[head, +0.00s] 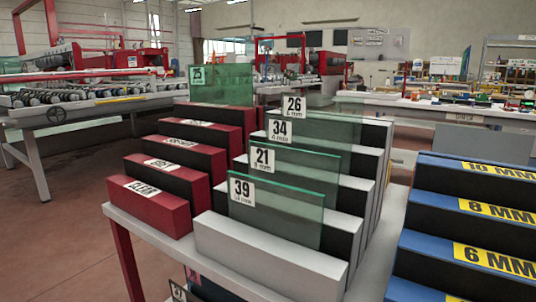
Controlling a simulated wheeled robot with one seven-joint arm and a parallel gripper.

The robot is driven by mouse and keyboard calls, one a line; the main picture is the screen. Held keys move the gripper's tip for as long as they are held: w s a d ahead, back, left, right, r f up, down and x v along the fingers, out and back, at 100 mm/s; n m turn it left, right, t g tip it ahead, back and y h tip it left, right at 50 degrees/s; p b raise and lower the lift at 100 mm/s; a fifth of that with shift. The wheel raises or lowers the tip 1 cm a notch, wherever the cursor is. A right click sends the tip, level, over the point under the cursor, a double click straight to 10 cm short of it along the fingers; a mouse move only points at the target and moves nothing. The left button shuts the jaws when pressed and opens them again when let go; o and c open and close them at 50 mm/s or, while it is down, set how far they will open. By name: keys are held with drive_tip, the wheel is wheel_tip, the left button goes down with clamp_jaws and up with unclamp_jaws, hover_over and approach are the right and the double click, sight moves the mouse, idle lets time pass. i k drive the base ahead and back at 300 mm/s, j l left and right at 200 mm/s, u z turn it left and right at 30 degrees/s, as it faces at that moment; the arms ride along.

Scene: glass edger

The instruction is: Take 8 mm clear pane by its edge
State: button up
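Several greenish clear panes stand upright in slots of a stepped white rack (270,248). The front pane (300,206) bears a tag 39, then come pane 21 (310,170), pane 34 (310,142) and pane 26 (330,122). The small thickness lines on their tags are too small to read surely, so I cannot tell which is 8 mm. Another pane (225,82), tagged 25, stands at the back of a red stepped rack. The panes' top edges are free; their lower edges are hidden in the rack. My gripper is not in view.
The red rack (150,205) at left has a front step labelled CLEAR. A blue stepped rack (480,225) at right reads 10 MM, 8 MM and 6 MM. A roller conveyor (80,105) stands back left, a cluttered bench (450,106) back right. Floor is clear at left.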

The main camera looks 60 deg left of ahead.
sight(314, 172)
drive_tip(key=u, duration=2.45)
